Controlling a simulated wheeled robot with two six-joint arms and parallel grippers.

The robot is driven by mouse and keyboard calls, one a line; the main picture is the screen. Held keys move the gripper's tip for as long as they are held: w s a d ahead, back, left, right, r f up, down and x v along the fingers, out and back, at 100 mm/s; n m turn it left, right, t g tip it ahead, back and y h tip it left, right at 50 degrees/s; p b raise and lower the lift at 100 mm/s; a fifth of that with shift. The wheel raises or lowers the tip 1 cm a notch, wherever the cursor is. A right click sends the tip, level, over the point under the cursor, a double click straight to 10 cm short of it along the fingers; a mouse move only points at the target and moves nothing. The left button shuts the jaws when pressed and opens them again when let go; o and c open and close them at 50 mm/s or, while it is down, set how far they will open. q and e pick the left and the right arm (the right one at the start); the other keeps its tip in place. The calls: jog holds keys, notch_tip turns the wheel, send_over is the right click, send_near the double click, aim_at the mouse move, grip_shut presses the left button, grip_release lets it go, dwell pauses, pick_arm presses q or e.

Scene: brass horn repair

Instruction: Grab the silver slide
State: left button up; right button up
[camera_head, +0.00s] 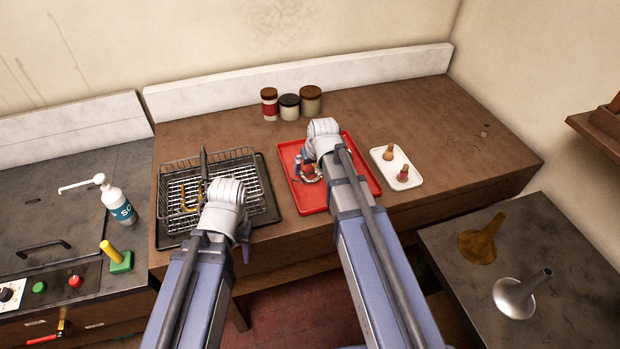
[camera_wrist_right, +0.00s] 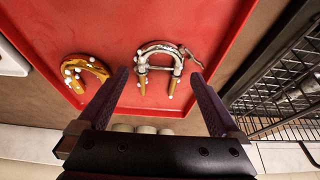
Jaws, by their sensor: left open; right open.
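The silver slide (camera_wrist_right: 160,50) lies on the red tray (camera_wrist_right: 225,25). It is a silver U-shaped bow with brass-coloured legs and white blobs on it. My right gripper (camera_wrist_right: 158,74) is open above the tray, with its two fingertips on either side of the slide's legs in the right wrist view. I cannot tell how far above the slide they are. In the head view, the right wrist and arm hide much of the red tray (camera_head: 370,181). My left gripper (camera_head: 245,245) is near the basket's front right corner, mostly hidden by its own wrist.
A brass slide (camera_wrist_right: 85,68) lies beside the silver one. A wire basket (camera_head: 243,158) on a dark tray stands left of the red tray. A white dish (camera_head: 408,181) with two small items is to the right. Several jars (camera_head: 290,107) stand behind. The bench's right side is clear.

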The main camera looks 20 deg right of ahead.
jog(key=shift+b+x, duration=0.6)
jog(key=shift+x, duration=0.55)
pick_arm(q)
notch_tip(320, 180, down, 2)
jog(key=shift+f, duration=0.1)
pick_arm(e)
jog(key=c, duration=1.2)
jog(key=shift+r, duration=0.1)
pick_arm(q)
notch_tip(320, 180, up, 10)
jog(key=p, duration=1)
pick_arm(e)
notch_tip(320, 180, up, 10)
jog(key=shift+s+f, duration=0.1)
